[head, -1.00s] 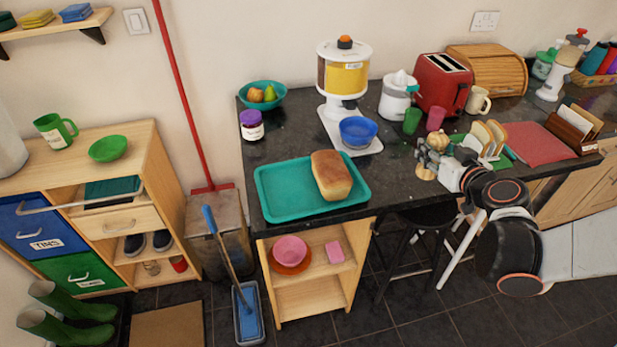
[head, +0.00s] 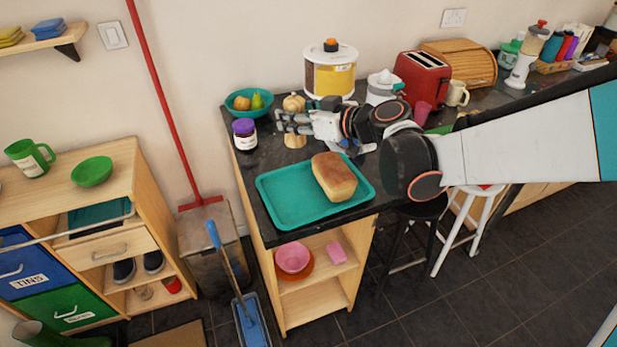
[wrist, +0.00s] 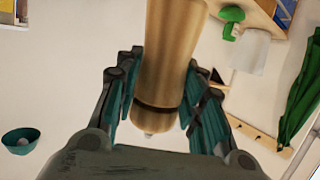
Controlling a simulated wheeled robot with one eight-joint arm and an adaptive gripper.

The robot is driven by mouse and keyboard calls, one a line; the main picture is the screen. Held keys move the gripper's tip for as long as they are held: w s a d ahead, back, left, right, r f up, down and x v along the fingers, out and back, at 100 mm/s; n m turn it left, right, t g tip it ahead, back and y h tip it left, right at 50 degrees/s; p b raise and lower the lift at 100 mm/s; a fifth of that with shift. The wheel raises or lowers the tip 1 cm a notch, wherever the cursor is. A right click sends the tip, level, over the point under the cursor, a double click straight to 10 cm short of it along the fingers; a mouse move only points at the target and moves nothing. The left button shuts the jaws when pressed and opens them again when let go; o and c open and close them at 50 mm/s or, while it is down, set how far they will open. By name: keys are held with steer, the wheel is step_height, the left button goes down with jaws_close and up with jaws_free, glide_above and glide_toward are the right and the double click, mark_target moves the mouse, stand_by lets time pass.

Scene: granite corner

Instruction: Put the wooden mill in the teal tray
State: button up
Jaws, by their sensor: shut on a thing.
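The wooden mill (head: 294,103) is upright in my gripper (head: 290,123), its rounded top showing above the fingers and its base below them. In the wrist view the mill's pale wooden body (wrist: 168,60) stands between the two fingers (wrist: 165,105), which are shut on it. The teal tray (head: 285,213) lies on the dark counter near its front left corner, with a loaf of bread (head: 334,178) on its right part. My gripper and the mill are behind the tray, over the back of the counter. The tray's left part is bare.
A teal bowl of fruit (head: 238,107) and a purple-lidded jar (head: 245,140) stand left of my gripper. A dispenser with yellow contents (head: 330,75) stands behind it. A red toaster (head: 421,80) is farther right. The counter's front edge runs just before the tray.

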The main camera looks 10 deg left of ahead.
step_height(320, 180, down, 19)
steer(key=b, duration=0.6)
steer(key=shift+r, duration=0.2)
steer(key=shift+c, duration=0.2)
steer(key=shift+f+b, duration=0.25)
steer(key=shift+b, duration=0.05)
steer(key=o, duration=1.2)
steer(key=shift+r, duration=0.1)
steer(key=shift+r, duration=0.1)
steer(key=shift+d+r+p, duration=0.15)
steer(key=shift+d+p, duration=0.05)
steer(key=shift+p, duration=0.1)
steer(key=p+v, duration=0.2)
steer(key=v, duration=0.9)
steer(key=shift+s+d, duration=0.25)
steer(key=shift+s, duration=0.05)
steer(key=shift+r, duration=0.1)
